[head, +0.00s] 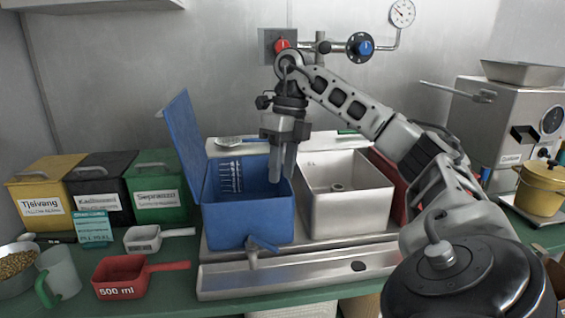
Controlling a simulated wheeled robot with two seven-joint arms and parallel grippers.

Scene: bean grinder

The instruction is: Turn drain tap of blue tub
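The blue tub (247,222) stands on a grey metal tray, with its lid (187,135) swung up on the left side. Its drain tap (252,252) sits low on the front wall, with a blue handle (265,243) angled down to the right and a grey spout below. My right gripper (281,175) points down over the right part of the tub's opening, well above and behind the tap and apart from it. Its fingers look close together, but the gap between them is hard to judge. I see nothing held in it. My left gripper is out of view.
A silver tub (345,205) stands right beside the blue tub. A red 500 ml scoop (122,277) and a white scoop (142,239) lie to the left. The tray's front (320,272) is clear.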

